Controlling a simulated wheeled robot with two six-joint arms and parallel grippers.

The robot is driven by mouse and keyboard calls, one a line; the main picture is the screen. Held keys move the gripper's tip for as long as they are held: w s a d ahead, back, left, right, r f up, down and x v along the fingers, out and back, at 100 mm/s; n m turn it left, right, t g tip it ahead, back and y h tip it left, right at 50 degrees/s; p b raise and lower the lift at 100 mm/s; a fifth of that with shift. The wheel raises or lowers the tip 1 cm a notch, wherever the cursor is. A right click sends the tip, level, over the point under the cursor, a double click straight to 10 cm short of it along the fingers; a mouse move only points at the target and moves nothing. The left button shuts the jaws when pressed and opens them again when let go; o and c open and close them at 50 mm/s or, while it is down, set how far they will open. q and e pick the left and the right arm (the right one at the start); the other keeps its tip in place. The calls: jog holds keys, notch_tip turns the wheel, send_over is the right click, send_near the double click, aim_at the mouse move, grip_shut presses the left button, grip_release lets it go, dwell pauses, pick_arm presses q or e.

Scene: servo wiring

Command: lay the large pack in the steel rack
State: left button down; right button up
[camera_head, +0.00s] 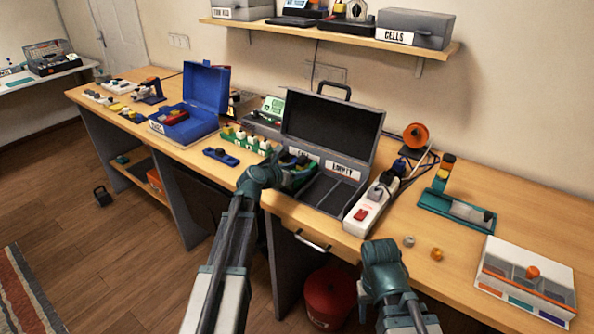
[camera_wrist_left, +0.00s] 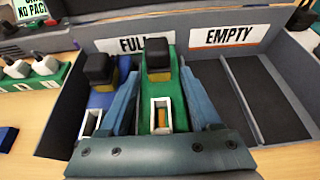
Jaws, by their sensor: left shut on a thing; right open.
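My left gripper (camera_head: 298,178) reaches into the open grey case (camera_head: 330,125). In the left wrist view its fingers (camera_wrist_left: 161,95) are shut on a green pack (camera_wrist_left: 158,92) with a black and yellow top. The green pack is at the compartment under the FULL label (camera_wrist_left: 127,42), beside a blue pack (camera_wrist_left: 99,98). I cannot tell whether it rests on the case floor. The compartments under the EMPTY label (camera_wrist_left: 228,34) are bare. My right gripper (camera_head: 383,258) is open over the front table edge, its fingertips hardly visible. I cannot identify a steel rack for sure.
A white power strip (camera_head: 365,214) stands right of the case. A teal tray (camera_head: 452,209), two small round pieces (camera_head: 437,254) and a white divided box (camera_head: 528,270) lie farther right. A blue box (camera_head: 205,90) and a green block with white-topped pieces (camera_head: 250,140) are left.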

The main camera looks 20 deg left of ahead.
pick_arm(q)
jog(key=shift+f+b, duration=0.6)
dwell(0.3)
grip_release()
jog(key=shift+s+r, duration=0.1)
jog(key=shift+s, duration=0.05)
jog(key=p+v, duration=0.5)
jog(key=v, duration=0.7)
jog(key=shift+r, duration=0.15)
jog(key=shift+v, duration=0.75)
